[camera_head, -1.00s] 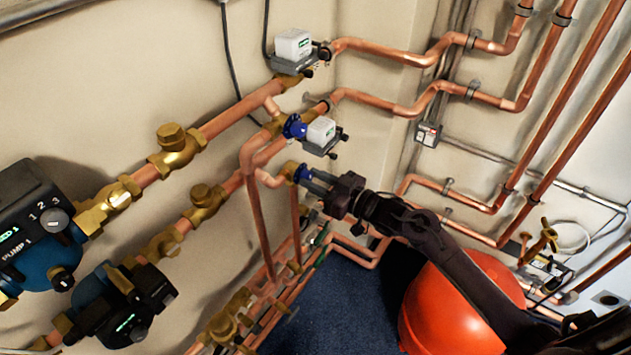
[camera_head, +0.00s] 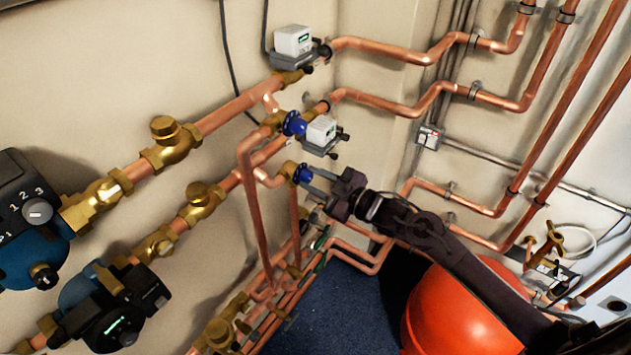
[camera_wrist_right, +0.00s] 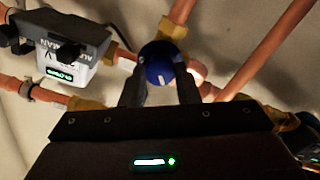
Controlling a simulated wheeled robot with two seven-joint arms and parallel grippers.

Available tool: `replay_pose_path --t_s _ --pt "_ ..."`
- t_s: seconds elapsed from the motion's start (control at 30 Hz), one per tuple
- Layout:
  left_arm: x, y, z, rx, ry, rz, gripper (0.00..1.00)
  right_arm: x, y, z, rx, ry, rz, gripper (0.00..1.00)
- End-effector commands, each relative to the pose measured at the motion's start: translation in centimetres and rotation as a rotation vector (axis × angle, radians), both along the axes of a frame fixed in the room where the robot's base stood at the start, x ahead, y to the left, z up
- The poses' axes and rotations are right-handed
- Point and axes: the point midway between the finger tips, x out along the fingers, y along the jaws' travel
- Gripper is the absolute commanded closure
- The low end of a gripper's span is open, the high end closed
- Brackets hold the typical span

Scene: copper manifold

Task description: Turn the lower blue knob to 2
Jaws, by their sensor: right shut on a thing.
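The lower blue knob (camera_head: 303,174) sits on a brass valve at the end of a copper branch, below the upper blue knob (camera_head: 293,123). My right gripper (camera_head: 310,180) reaches it from the right and is shut on it. In the right wrist view the lower knob (camera_wrist_right: 160,66) shows face-on between the two dark fingers (camera_wrist_right: 158,88), with a pale mark on its face. No readable number shows on it. My left gripper is in neither view.
A white valve actuator (camera_head: 320,130) is close above my right gripper. Copper pipes (camera_head: 252,200) run close around the knob. Two pumps (camera_head: 108,310) are at the lower left. A red tank (camera_head: 465,310) stands below my right arm.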

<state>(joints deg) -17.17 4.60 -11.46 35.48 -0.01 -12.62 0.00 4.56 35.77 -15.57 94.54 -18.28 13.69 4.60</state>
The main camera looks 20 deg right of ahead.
Motion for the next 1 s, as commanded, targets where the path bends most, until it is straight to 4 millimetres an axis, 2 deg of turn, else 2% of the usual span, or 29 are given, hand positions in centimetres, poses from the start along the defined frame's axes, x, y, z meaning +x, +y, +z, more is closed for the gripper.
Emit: replay_pose_path --t_s 0.33,0.37,0.53,0.83,1.0 --pt "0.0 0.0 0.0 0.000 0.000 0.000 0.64 0.0 0.0 0.0 -0.003 0.000 0.001 0.94" --pt "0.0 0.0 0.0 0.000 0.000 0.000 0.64 0.0 0.0 -0.1 -0.003 0.000 0.001 0.70" --pt "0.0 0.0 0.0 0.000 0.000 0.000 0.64 0.0 0.0 0.0 -0.002 0.000 0.000 0.50" --pt "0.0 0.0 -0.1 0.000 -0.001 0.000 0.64 -0.2 -0.1 -0.1 -0.001 0.000 0.000 0.50" --pt "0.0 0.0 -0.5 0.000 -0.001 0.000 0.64 -1.7 -1.3 -0.4 -0.004 0.003 0.000 0.50"
